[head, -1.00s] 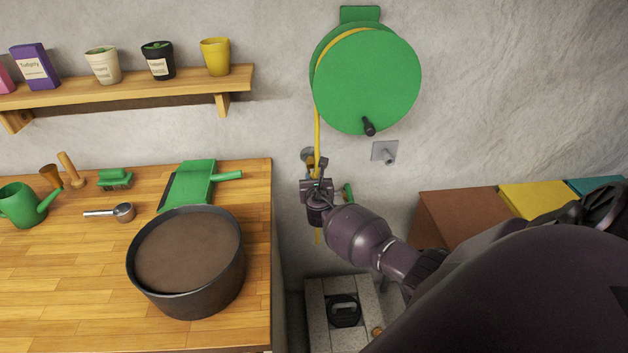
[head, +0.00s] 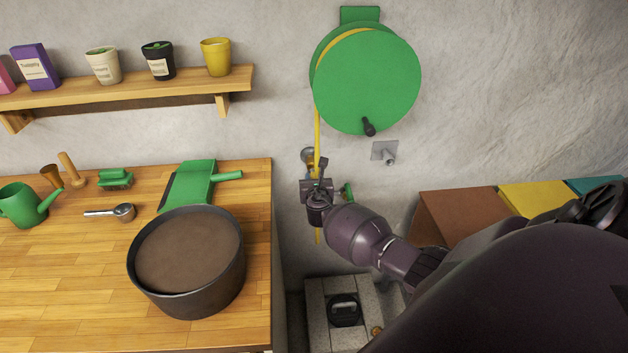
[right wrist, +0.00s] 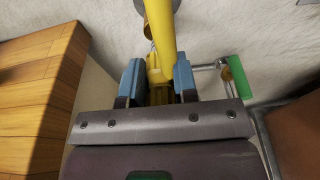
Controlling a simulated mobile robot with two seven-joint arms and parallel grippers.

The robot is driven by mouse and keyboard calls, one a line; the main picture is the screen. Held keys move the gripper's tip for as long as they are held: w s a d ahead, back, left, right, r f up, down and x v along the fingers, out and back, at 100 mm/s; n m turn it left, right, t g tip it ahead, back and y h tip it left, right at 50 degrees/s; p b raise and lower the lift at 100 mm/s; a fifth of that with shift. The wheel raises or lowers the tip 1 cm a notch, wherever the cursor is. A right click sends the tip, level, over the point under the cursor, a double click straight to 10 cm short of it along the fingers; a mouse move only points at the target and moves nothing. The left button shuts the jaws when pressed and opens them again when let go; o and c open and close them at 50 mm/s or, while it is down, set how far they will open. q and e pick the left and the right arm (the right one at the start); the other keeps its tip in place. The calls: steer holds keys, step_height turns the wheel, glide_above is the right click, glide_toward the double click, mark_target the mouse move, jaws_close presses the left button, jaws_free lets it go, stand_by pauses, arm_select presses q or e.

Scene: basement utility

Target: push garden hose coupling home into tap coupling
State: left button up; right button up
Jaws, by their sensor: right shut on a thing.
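The yellow garden hose (head: 317,140) hangs from the green reel down to my right gripper (head: 316,178) at the wall. In the right wrist view my right gripper (right wrist: 157,80) has its two blue fingers on either side of a yellow coupling (right wrist: 156,76) at the hose end, shut on it. A round metal fitting (head: 308,156) on the wall shows just behind the hose. A green tap handle (right wrist: 236,76) is right of the fingers. The tap coupling and its joint with the hose coupling are hidden by the gripper and hose. My left gripper is not in view.
A green hose reel (head: 372,80) with a black crank hangs above. A wooden bench (head: 60,270) with a large soil pot (head: 190,292) is at left. A grey block basin (head: 317,320) lies below, and a brown box (head: 455,215) stands at right.

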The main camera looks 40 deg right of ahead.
mark_target(313, 174)
arm_select(q)
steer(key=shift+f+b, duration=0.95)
steer(key=shift+b, duration=0.05)
arm_select(e)
steer(key=shift+r+x, duration=0.15)
steer(key=shift+x, duration=0.7)
steer(key=shift+r+x, duration=0.2)
steer(key=shift+x, duration=0.65)
steer(key=o, duration=1)
steer(key=shift+s+a, duration=0.15)
arm_select(q)
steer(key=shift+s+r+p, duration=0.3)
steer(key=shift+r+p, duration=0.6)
steer(key=shift+p, duration=0.5)
arm_select(e)
steer(key=shift+v, duration=5.15)
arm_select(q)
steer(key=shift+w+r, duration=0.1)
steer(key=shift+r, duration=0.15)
arm_select(e)
steer(key=shift+r, duration=0.1)
